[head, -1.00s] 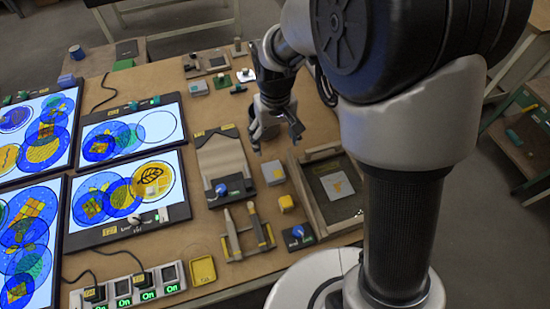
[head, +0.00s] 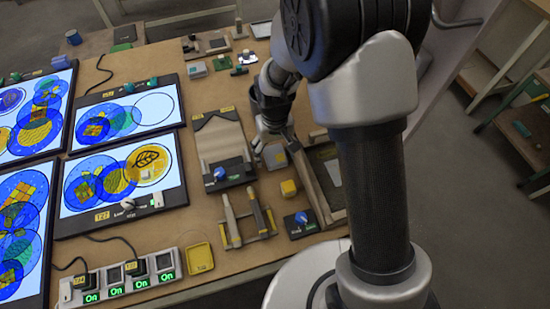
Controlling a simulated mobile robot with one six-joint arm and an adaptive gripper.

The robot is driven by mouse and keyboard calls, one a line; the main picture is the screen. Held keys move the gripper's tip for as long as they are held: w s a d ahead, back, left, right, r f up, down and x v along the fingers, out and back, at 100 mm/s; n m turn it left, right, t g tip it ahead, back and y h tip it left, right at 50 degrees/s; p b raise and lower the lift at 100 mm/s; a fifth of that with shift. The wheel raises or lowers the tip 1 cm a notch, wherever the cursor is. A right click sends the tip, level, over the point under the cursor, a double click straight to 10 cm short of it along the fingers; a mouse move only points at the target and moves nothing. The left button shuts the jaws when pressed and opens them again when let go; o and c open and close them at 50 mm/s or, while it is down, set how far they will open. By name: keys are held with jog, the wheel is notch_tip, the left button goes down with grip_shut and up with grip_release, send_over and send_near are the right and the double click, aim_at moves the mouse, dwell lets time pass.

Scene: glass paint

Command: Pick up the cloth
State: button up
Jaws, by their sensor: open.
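No item is unmistakably a cloth. The closest match is a pale grey-beige sheet (head: 219,139) on a dark panel with a blue knob, in the middle of the bench. My gripper (head: 272,142) is open, pointing down just right of that sheet. It is close to a small grey block (head: 275,157), and I cannot tell whether it touches anything. My arm hides much of a framed tray (head: 312,190) to the right and whatever lies in it.
Lit screens with blue and yellow circle patterns (head: 118,174) fill the left.

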aim_at(275, 155)
jog(key=shift+f, duration=0.45)
jog(key=shift+r, duration=0.1)
jog(key=shift+c, duration=0.5)
jog(key=c, duration=1)
jog(key=shift+c, duration=0.2)
notch_tip(275, 155, up, 20)
jog(key=p, duration=0.5)
jog(key=shift+p, duration=0.4)
